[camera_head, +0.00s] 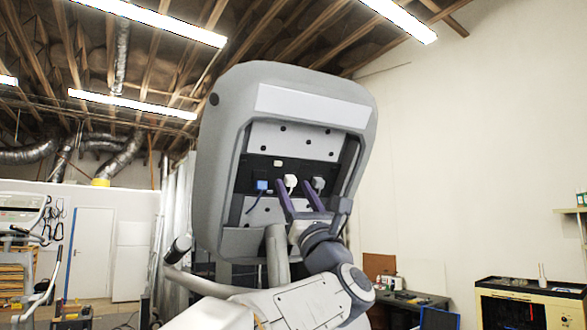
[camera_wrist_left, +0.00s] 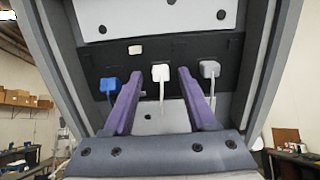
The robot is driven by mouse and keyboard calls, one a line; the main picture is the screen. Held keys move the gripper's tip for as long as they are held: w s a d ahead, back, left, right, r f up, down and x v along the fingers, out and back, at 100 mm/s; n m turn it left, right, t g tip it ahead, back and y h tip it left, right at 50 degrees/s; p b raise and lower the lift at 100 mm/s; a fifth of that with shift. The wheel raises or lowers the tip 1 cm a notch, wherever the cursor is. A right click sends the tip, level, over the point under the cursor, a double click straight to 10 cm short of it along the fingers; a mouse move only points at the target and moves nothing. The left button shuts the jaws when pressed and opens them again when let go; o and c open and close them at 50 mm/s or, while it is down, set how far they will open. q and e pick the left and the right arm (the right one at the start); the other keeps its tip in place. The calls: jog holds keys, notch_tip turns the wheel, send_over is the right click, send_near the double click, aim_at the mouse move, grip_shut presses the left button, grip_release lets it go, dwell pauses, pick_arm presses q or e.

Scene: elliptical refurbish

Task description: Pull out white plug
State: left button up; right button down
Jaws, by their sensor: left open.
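The white plug (camera_head: 290,181) sits in the dark recessed panel of the grey machine console, between a blue plug (camera_head: 262,186) and a light grey plug (camera_head: 319,184). In the left wrist view the white plug (camera_wrist_left: 161,73) has a pale cable hanging down, with the blue plug (camera_wrist_left: 110,85) to its left and the grey plug (camera_wrist_left: 209,70) to its right. My left gripper (camera_head: 295,184) is open, its purple fingers pointing up at the panel. In the left wrist view the fingers (camera_wrist_left: 159,82) stand on either side of the white plug, apart from it. My right gripper is not in view.
The console housing (camera_head: 225,150) surrounds the recessed panel with raised side walls. A small white socket piece (camera_wrist_left: 135,49) sits above the plugs. A workbench (camera_head: 410,298) and a black-topped cabinet (camera_head: 530,290) stand at the right.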

pick_arm(q)
jog(key=shift+p+x, duration=0.6)
jog(key=shift+x, duration=0.5)
grip_shut()
dwell(0.8)
